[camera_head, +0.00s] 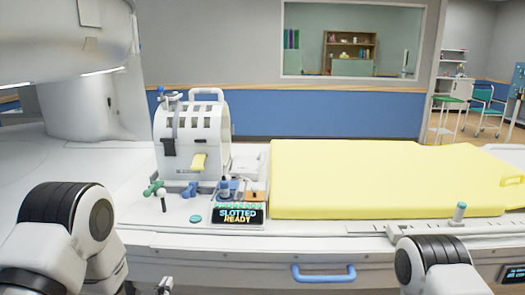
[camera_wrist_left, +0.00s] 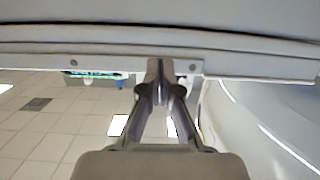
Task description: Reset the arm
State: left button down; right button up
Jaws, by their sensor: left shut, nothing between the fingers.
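My left gripper (camera_wrist_left: 158,72) is shut and empty in the left wrist view, its fingertips together below the pale edge of the bed. In the head view only a small part of the left gripper (camera_head: 165,286) shows at the bottom edge, in front of the bed's side. My left arm comes in at the lower left. My right arm shows at the lower right, but its gripper is out of the picture.
The bed carries a yellow mat (camera_head: 370,180) and a white slotted coil housing (camera_head: 192,135) with a yellow latch. A display (camera_head: 237,214) reads "SLOTTED READY". A blue handle (camera_head: 323,273) is on the bed's front. The scanner (camera_head: 60,50) overhangs the left side.

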pick_arm(q)
jog(key=s+f+g+p, duration=0.2)
jog(key=s+f+g, duration=0.3)
jog(key=s+f, duration=0.45)
jog(key=s+f+g, duration=0.2)
jog(key=s+g, duration=0.1)
jog(key=s, duration=0.6)
jog(key=s+f+g+p, duration=0.1)
jog(key=s+f+g, duration=0.2)
jog(key=s, duration=0.6)
jog(key=s+f+g, duration=0.2)
jog(key=s+g, duration=0.2)
jog(key=s, duration=0.5)
jog(key=shift+s+a+f+g, duration=0.15)
jog(key=shift+a+f+g, duration=0.05)
jog(key=shift+f+g, duration=0.15)
